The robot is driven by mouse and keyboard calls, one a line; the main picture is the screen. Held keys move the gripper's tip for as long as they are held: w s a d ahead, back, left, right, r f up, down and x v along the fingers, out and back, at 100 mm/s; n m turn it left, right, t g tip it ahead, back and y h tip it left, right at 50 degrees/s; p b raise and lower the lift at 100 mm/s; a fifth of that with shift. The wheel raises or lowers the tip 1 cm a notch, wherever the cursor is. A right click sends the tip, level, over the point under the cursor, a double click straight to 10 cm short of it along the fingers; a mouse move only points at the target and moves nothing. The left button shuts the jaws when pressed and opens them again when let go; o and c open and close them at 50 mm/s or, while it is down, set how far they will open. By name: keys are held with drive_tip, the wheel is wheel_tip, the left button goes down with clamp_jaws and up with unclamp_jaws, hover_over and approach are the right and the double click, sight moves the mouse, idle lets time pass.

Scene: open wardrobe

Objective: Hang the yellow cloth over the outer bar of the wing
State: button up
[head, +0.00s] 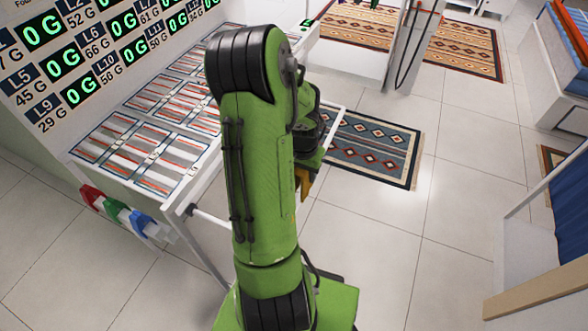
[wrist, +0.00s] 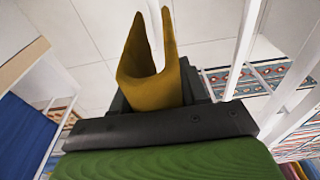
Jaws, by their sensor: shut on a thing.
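The yellow cloth (wrist: 155,85) is pinched in my gripper, with two raised flaps in the wrist view. In the head view only a small part of the cloth (head: 303,182) shows, below my gripper (head: 308,150), which is mostly hidden behind my green arm. The wing is a white bar frame (head: 335,130), partly covered by my arm. In the wrist view one white bar (wrist: 155,30) shows between the cloth's flaps, and another white bar (wrist: 240,45) rises to the right of the cloth. I cannot tell whether the cloth touches a bar, or which bar is the outer one.
A white table with striped, sectioned trays (head: 150,145) stands at the left, with a number board (head: 75,50) behind it. Red, green and blue cloths (head: 115,210) hang at its front. A patterned rug (head: 370,150) lies beyond my gripper. Tiled floor to the right is open.

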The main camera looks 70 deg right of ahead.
sight(304, 174)
drive_tip(key=shift+a+f, duration=0.15)
drive_tip(key=shift+f, duration=0.25)
drive_tip(key=f+b, duration=0.3)
drive_tip(key=f, duration=0.2)
drive_tip(key=f+b, duration=0.4)
drive_tip(key=shift+d+f, duration=0.2)
drive_tip(key=shift+f, duration=0.15)
drive_tip(key=shift+r+p, duration=0.45)
drive_tip(key=shift+r, duration=0.35)
drive_tip(key=o, duration=1.2)
drive_tip(key=shift+c, duration=0.2)
drive_tip(key=r+p, duration=0.1)
drive_tip(key=r, duration=0.4)
drive_tip(key=a+r+p, duration=0.1)
drive_tip(key=r+p, duration=0.1)
drive_tip(key=r, duration=0.3)
drive_tip(key=a+r+p, duration=0.1)
drive_tip(key=r, duration=0.4)
drive_tip(key=shift+w+r, duration=0.1)
drive_tip(key=shift+r, duration=0.2)
drive_tip(key=shift+w, duration=0.1)
